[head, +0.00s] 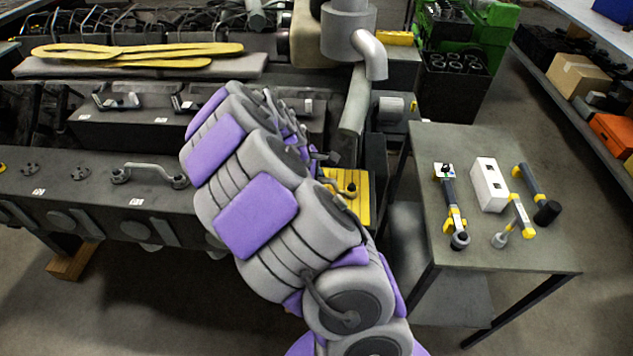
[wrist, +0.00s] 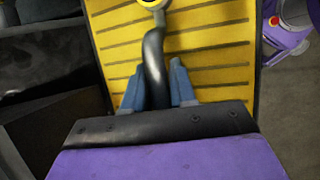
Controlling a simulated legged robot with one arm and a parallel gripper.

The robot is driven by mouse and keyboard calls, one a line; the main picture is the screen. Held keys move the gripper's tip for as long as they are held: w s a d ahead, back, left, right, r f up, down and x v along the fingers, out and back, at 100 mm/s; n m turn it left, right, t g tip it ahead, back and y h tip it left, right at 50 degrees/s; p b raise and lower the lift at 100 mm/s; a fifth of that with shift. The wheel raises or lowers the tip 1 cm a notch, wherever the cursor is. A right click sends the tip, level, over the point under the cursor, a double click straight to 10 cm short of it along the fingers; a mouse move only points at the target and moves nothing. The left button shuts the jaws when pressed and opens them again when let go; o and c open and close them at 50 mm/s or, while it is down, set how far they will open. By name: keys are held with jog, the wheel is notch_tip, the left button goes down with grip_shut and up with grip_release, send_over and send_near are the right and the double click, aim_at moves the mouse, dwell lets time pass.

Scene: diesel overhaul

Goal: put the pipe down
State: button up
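The dark grey bent pipe (wrist: 154,55) shows in the wrist view, running up between the two blue fingers of my gripper (wrist: 158,75) to a ring-shaped end at the top edge. The fingers lie close along both sides of the pipe and appear shut on it. Its lower end is hidden behind the gripper's palm. The pipe is over a yellow slatted surface (wrist: 215,45); I cannot tell whether it touches. In the head view my arm covers most of the gripper, beside the yellow surface (head: 360,205).
A grey table (head: 450,145) with several tools and a white block (head: 489,185) stands to the right. A large dark engine (head: 85,190) fills the left, with yellow strips (head: 130,51) on top. A shelf (head: 555,75) with boxes stands at far right, beyond open floor.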

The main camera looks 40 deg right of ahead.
jog(key=o, duration=0.3)
jog(key=shift+s+d+f, duration=0.15)
jog(key=shift+d, duration=0.25)
jog(key=shift+o, duration=0.7)
jog(key=shift+a+f, duration=0.1)
jog(key=shift+a, duration=0.05)
jog(key=shift+s, duration=0.1)
